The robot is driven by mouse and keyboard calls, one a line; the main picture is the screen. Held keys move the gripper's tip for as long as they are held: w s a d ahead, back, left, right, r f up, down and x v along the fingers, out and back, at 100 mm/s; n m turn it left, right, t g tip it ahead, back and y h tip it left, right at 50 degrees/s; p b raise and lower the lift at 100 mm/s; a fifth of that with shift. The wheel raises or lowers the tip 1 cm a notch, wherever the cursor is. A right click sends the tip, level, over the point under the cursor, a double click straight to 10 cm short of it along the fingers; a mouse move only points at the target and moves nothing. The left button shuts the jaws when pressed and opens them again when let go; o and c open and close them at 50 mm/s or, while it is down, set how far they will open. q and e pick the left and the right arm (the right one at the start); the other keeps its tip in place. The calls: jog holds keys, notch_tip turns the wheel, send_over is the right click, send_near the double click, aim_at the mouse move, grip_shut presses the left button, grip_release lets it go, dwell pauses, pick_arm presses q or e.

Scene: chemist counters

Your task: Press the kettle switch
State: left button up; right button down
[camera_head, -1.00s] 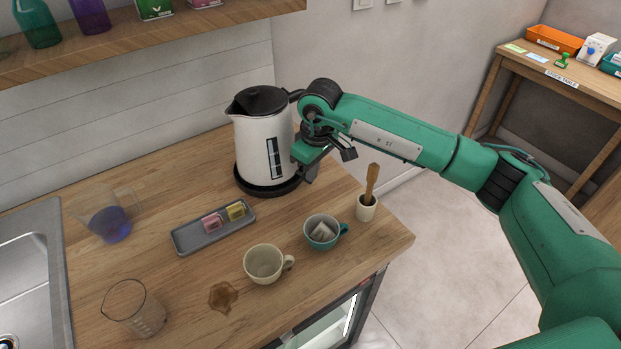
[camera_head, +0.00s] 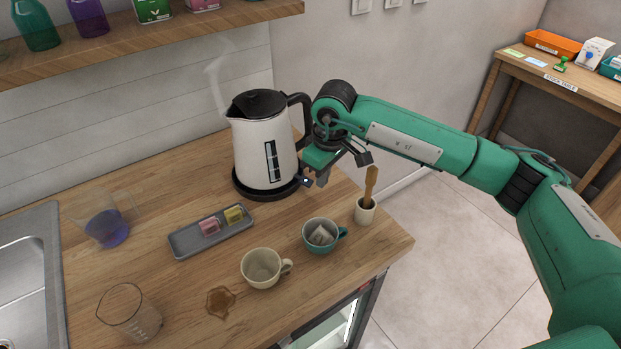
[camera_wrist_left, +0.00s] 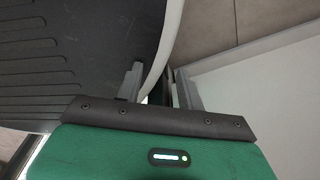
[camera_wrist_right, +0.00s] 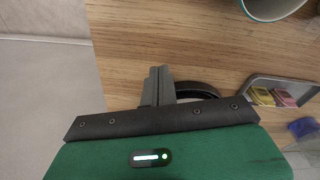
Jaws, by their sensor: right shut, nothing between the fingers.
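The white kettle (camera_head: 258,150) with a black lid and handle stands upright on its black round base (camera_head: 262,188) at the back of the wooden counter. Wispy steam rises above its spout. A small lit switch (camera_head: 305,180) shows at the base's right side. My right gripper (camera_head: 318,181) is shut and empty just right of this switch, apparently a little apart from it. In the right wrist view its closed fingers (camera_wrist_right: 160,84) point over the counter, with part of the dark base behind them. My left gripper (camera_wrist_left: 160,82) shows only in its wrist view, open and empty.
Glass beakers (camera_head: 131,313) and a sink (camera_head: 30,270) are at left. The counter's right edge is close to the mortar.

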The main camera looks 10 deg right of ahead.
pick_arm(q)
jog(key=shift+t, duration=0.4)
jog(key=w, duration=0.2)
jog(key=w+b, duration=0.1)
jog(key=w, duration=0.3)
jog(key=shift+d+r+b, duration=0.25)
jog(key=shift+d+b, duration=0.05)
jog(key=shift+d, duration=0.1)
pick_arm(e)
notch_tip(320, 180, up, 14)
jog(key=s+d, duration=0.1)
jog(key=shift+s+d+r, duration=0.15)
jog(key=shift+d+r, duration=0.05)
jog(key=shift+d, duration=0.05)
pick_arm(q)
jog(key=shift+s, duration=0.15)
